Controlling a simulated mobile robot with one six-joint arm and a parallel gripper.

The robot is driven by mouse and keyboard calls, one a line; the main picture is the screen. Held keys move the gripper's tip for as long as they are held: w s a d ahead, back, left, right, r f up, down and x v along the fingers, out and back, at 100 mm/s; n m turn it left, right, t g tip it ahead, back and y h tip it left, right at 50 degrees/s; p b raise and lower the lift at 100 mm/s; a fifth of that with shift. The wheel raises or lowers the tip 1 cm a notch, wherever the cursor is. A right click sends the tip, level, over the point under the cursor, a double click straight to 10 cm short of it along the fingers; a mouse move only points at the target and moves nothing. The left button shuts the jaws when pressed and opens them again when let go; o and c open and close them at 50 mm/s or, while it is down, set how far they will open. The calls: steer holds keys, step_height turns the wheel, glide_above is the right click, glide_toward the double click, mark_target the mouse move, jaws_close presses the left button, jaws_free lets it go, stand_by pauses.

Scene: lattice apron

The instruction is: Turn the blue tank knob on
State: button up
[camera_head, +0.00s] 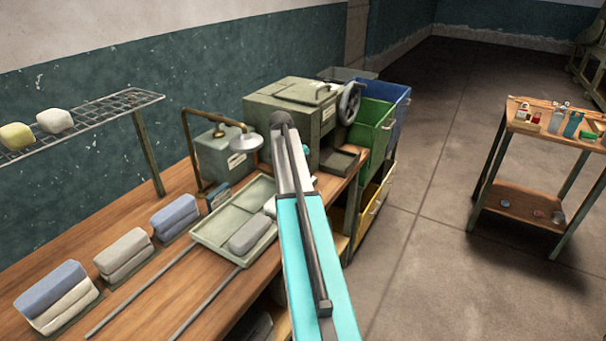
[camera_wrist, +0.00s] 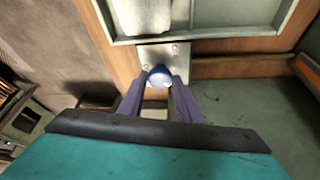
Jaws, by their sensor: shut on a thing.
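A round blue knob (camera_wrist: 160,75) with a pale highlight shows in the wrist view, in front of a light metal plate (camera_wrist: 172,52) on the wooden bench edge. My gripper (camera_wrist: 159,84) has its two dark fingers on either side of the knob and is shut on it. The knob's mark or turn angle cannot be made out. In the head view my teal arm reaches over the bench's front edge, and the knob and the fingers are hidden. A grey-green tank-like box (camera_head: 222,157) with a bent brass pipe stands at the back of the bench.
A shallow green tray (camera_head: 205,232) holding a grey block lies just left of my arm. Folded cloth stacks (camera_head: 125,252) line the bench. A machine with a handwheel (camera_head: 348,102), bins (camera_head: 374,135) and a small cart (camera_head: 545,124) stand beyond. The floor between is clear.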

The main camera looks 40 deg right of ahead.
steer(key=shift+w+m+g, duration=0.15)
steer(key=shift+m+g, duration=0.15)
steer(key=shift+m, duration=0.5)
steer(key=o, duration=1)
steer(key=shift+r+b, duration=0.2)
steer(key=shift+b, duration=0.15)
steer(key=shift+r+b, duration=0.55)
steer(key=shift+r, duration=1.05)
steer(key=shift+s+a+r+b, duration=0.25)
steer(key=shift+s+a+b, duration=0.3)
steer(key=shift+s+a, duration=1.35)
steer(key=shift+s+a+r+b, duration=0.2)
steer(key=shift+s+a+b, duration=0.35)
steer(key=shift+s+a, duration=1.3)
steer(key=shift+s+a+r+b, duration=0.25)
steer(key=shift+s+a+b, duration=0.3)
steer(key=shift+s+a, duration=1.35)
